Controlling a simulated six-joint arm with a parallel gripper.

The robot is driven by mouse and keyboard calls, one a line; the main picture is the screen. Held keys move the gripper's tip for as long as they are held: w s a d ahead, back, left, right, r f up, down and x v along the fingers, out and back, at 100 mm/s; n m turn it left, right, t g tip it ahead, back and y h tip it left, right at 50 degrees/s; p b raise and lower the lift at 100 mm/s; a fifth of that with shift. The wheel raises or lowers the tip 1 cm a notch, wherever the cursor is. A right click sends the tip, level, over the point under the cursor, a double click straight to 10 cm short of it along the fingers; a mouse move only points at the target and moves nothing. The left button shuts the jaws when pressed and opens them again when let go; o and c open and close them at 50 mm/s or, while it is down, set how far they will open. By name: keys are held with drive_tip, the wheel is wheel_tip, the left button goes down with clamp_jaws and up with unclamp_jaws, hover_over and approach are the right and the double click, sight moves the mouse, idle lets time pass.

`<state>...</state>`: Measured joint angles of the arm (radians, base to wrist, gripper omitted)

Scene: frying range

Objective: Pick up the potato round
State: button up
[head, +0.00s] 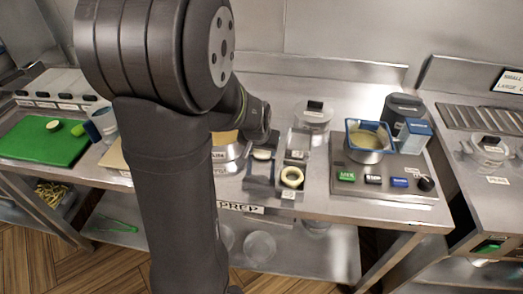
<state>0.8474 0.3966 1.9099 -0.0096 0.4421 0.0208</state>
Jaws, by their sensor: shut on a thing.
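A pale potato round (262,154) shows just under the end of my arm, at the far end of the left dark bin (259,181). My gripper (265,145) is at that round and shut on it; the fingers are small and mostly hidden by my wrist. I cannot tell whether the round touches the bin. Another pale round piece (292,178), ring-like in look, lies in the right bin. A further pale round (54,125) lies on the green board (28,147) at the left.
A lidded clear container (313,114) stands behind. A clear cup (104,122) stands beside the board. My arm hides the middle-left counter.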

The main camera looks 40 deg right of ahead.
drive_tip(key=shift+r, duration=0.45)
wheel_tip(320, 180, up, 3)
drive_tip(key=shift+f, duration=0.1)
drive_tip(key=s+d+r, duration=0.2)
drive_tip(key=s+r, duration=0.5)
drive_tip(key=s, duration=0.4)
drive_tip(key=r+n+t, duration=0.1)
drive_tip(key=n, duration=0.2)
hover_over(261, 153)
drive_tip(key=w+a+n+y, duration=0.25)
drive_tip(key=w+a, duration=0.45)
drive_tip(key=w, duration=0.5)
drive_tip(key=shift+h, duration=0.35)
drive_tip(key=shift+s+f, duration=0.1)
drive_tip(key=shift+f, duration=5.55)
